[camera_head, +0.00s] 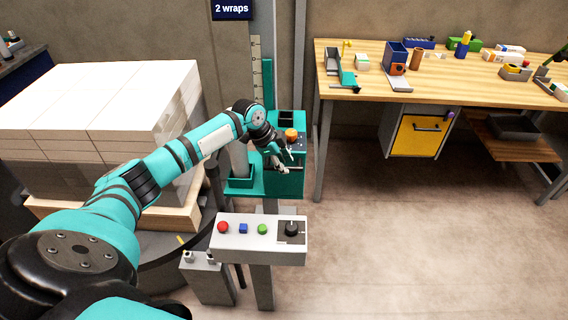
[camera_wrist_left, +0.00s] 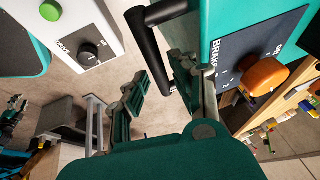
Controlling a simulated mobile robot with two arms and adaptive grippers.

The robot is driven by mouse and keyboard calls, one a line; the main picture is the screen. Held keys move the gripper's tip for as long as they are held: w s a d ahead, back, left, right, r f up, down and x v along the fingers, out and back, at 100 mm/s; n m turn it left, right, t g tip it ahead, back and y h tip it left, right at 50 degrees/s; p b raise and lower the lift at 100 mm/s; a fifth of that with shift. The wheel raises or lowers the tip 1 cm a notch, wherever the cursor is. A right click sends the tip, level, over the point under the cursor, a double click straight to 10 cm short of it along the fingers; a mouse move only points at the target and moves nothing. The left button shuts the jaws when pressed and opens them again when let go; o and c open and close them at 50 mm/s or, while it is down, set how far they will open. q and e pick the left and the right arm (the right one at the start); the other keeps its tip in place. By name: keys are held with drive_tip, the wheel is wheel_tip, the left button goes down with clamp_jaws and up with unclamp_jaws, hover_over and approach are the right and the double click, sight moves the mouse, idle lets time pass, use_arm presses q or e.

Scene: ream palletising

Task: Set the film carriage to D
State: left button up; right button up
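The film carriage (camera_head: 286,184) is a teal box on the mast beside the wrapped stack. An orange brake knob (camera_head: 291,134) sits on it, and this knob also shows in the left wrist view (camera_wrist_left: 264,76) by a dark plate lettered "BRAKE". A black bar handle (camera_wrist_left: 148,45) sticks out from the carriage. My left gripper (camera_head: 282,167) is at the carriage's front; in the left wrist view its fingers (camera_wrist_left: 165,92) are apart, with the handle's end between or just beyond them. Contact cannot be told. The scale (camera_head: 256,65) stands on the mast; its letters are unreadable. My right gripper is out of view.
A control box (camera_head: 230,250) with red, blue and green buttons and a black knob stands in front, below the carriage. The wrapped stack (camera_head: 95,110) is at left. A workbench (camera_head: 450,85) with parts stands at right; floor before it is clear.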

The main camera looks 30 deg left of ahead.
use_arm(q)
drive_tip(key=v, duration=1.1)
drive_tip(key=shift+r, duration=0.2)
drive_tip(key=shift+f, duration=0.1)
